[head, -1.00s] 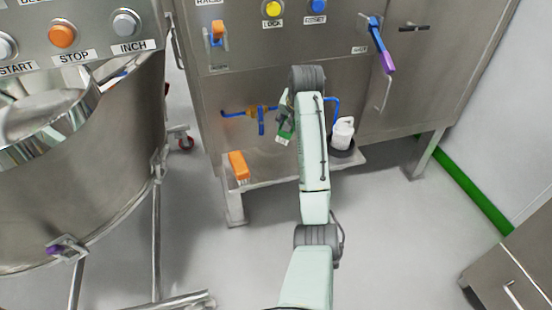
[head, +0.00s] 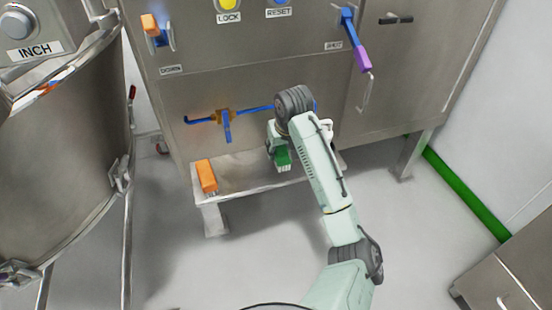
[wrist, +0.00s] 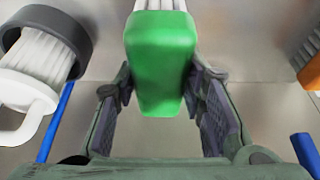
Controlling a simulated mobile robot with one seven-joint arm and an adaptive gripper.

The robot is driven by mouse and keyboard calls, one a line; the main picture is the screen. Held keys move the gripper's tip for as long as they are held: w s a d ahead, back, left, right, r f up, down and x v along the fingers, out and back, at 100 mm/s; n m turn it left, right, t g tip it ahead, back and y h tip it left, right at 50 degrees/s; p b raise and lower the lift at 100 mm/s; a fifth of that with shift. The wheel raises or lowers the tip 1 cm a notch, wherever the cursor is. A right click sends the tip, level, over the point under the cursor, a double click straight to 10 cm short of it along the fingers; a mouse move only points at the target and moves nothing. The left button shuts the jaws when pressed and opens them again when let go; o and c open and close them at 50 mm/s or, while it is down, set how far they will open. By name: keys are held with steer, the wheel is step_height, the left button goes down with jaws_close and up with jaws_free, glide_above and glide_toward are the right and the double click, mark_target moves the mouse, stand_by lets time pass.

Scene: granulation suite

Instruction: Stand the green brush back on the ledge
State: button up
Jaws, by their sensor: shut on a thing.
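The green brush (head: 282,157) has a green block and pale bristles. My gripper (head: 274,145) is shut on it, and its bristles point down over the ledge (head: 245,185). I cannot tell whether the bristles touch the ledge. In the wrist view the green brush (wrist: 160,60) sits between my two fingers, with its white bristles at the top edge. The ledge is a low metal shelf under the steel cabinet. My arm hides part of its right end.
An orange brush (head: 206,176) stands on the ledge's left end. A white item with a looped handle (wrist: 35,75) sits in a dark ring to the right, mostly behind my wrist in the head view. A blue-handled valve (head: 226,125) and pipe are on the cabinet above the ledge.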

mark_target(282, 151)
steer(key=shift+f, duration=1.95)
steer(key=o, duration=1)
steer(key=shift+r, duration=0.1)
steer(key=v, duration=1)
steer(key=shift+d+r, duration=0.1)
steer(key=shift+r, duration=0.15)
steer(key=shift+s+r+p, duration=0.3)
steer(key=shift+r+p, duration=0.1)
steer(key=shift+r, duration=0.15)
